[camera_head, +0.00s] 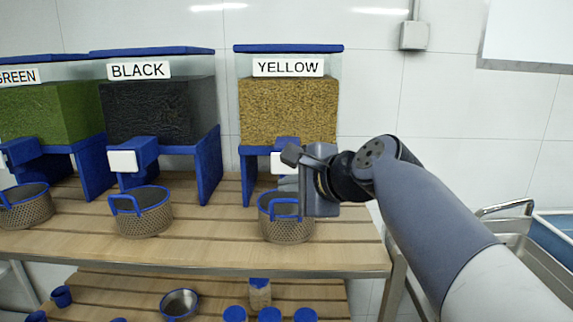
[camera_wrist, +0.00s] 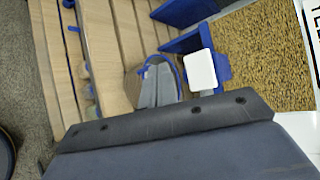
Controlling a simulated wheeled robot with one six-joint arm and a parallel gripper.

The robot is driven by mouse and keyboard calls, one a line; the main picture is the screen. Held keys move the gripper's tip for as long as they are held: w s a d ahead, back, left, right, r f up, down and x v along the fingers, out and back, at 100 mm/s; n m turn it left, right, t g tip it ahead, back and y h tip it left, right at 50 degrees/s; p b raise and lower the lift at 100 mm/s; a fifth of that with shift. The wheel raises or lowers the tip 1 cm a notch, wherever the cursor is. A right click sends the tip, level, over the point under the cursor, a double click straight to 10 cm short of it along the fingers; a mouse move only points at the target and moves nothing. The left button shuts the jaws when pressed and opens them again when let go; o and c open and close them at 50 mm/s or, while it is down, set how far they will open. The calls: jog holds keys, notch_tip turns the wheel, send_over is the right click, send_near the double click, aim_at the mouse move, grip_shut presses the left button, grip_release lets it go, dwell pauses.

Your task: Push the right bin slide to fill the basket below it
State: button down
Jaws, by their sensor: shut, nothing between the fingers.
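The right bin, labelled YELLOW (camera_head: 288,110), is full of yellow-brown grains. It also shows at the right of the wrist view (camera_wrist: 262,55). Its slide is blue with a white front plate (camera_head: 277,162); the plate shows clearly in the wrist view (camera_wrist: 200,70). The mesh basket with a blue rim (camera_head: 287,231) stands on the table below the slide, partly covered by my gripper. I cannot make out grains in it. My gripper (camera_head: 291,156) is shut and empty, in front of the slide. I cannot tell whether it touches the plate.
The BLACK bin (camera_head: 160,110) and GREEN bin (camera_head: 45,112) stand to the left, each with a slide and a basket below. The lower shelf holds blue-lidded jars (camera_head: 270,315) and a metal bowl (camera_head: 180,303). A metal cart (camera_head: 520,235) stands at the right.

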send_near(278, 171)
jog(key=w+a+f, duration=0.1)
jog(key=a+f, duration=0.1)
jog(key=a, duration=0.1)
jog(key=shift+w+d+p, duration=0.1)
jog(key=shift+w+p, duration=0.55)
jog(key=shift+w, duration=0.2)
jog(key=shift+w, duration=0.1)
dwell(1.2)
jog(key=shift+w+f, duration=0.1)
jog(key=shift+w, duration=0.25)
jog(key=shift+w+p, duration=0.65)
jog(key=shift+w, duration=0.3)
dwell(1.0)
jog(key=shift+s, duration=0.15)
jog(key=shift+s+b, duration=0.35)
jog(key=shift+s, duration=0.9)
jog(key=shift+s+b, duration=0.3)
jog(key=shift+s, duration=2.2)
